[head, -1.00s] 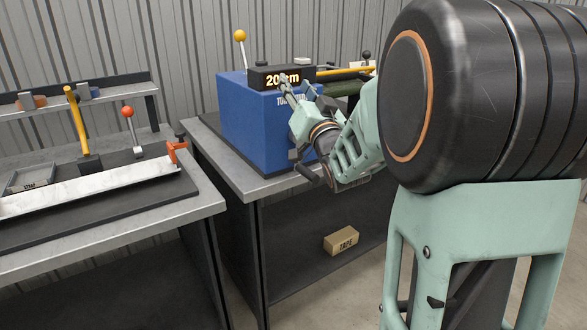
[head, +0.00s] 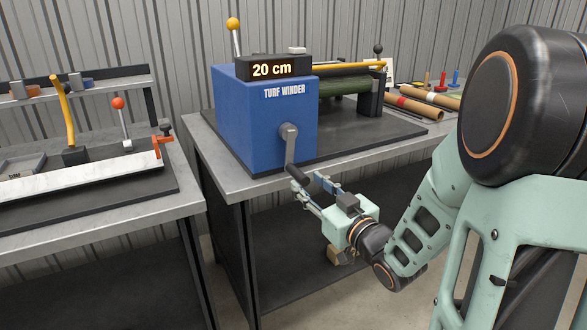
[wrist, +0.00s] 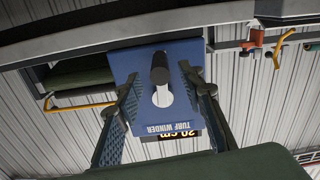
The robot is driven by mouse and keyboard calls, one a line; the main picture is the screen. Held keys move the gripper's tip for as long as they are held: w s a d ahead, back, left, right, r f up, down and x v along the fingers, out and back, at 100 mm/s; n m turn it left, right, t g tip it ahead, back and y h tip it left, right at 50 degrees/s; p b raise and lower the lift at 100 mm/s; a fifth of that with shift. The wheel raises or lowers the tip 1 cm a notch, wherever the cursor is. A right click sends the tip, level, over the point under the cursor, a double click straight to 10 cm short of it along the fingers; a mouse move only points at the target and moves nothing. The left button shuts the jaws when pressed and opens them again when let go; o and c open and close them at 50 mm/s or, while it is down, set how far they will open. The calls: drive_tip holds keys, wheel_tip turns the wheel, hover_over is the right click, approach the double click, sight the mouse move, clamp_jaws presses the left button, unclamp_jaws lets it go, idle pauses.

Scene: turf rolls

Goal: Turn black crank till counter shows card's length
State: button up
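The blue turf winder (head: 240,125) stands on the grey bench. Its counter (head: 275,69) reads 20 cm. A grey crank arm (head: 290,145) hangs down from its front face, with a black crank handle (head: 324,184) sticking out at the lower end. In the wrist view the black handle (wrist: 159,70) lies between the spread fingers, with gaps on both sides. My gripper (head: 314,190) is open around or just before the handle, not closed on it. A small white card (head: 388,72) stands behind the winder's right end; its writing is not readable.
A yellow-knobbed lever (head: 234,26) rises behind the winder. Rolls (head: 410,107) lie to the right. The left bench (head: 120,225) holds a red-knobbed lever (head: 118,104) and a yellow-handled tool (head: 63,97). A gap separates the benches. A box on the lower shelf is partly hidden by my arm.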

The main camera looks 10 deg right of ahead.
sight(290, 167)
drive_tip(key=b+x, duration=0.1)
drive_tip(key=x, duration=0.9)
drive_tip(key=shift+b, duration=0.35)
drive_tip(key=shift+c, duration=0.7)
clamp_jaws()
